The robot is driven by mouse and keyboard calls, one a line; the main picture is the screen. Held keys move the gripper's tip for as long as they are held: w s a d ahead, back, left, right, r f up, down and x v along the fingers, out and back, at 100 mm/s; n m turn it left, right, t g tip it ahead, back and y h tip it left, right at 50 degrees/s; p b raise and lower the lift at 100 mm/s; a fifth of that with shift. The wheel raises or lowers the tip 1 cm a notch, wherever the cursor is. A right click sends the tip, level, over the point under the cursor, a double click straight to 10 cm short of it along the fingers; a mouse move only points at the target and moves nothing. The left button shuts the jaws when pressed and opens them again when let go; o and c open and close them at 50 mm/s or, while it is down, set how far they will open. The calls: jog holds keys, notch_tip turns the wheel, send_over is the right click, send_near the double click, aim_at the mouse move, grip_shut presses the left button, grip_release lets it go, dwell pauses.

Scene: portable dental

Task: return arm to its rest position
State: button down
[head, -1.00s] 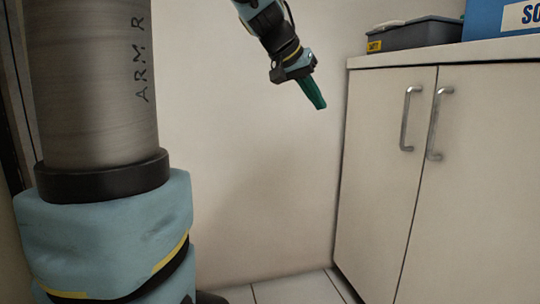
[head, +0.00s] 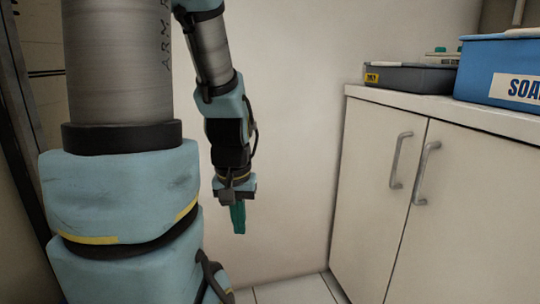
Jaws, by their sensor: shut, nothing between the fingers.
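My arm (head: 215,60) hangs down in the middle-left of the head view, in front of the pale wall. My gripper (head: 238,222) is at its lower end, with green fingers that point straight down. The fingers are shut together with nothing between them. The gripper is in free air, to the left of the cabinet and apart from it.
A white cabinet (head: 385,170) with two doors and metal handles stands at the right. On its top are a grey bin (head: 410,78) with a yellow label and a blue box (head: 500,62) lettered "SOA". Clear wall and a tiled floor (head: 290,292) lie between arm and cabinet.

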notch_tip(320, 180, up, 32)
jog(key=p, duration=2.9)
jog(key=shift+f+p, duration=0.15)
jog(key=shift+p, duration=0.2)
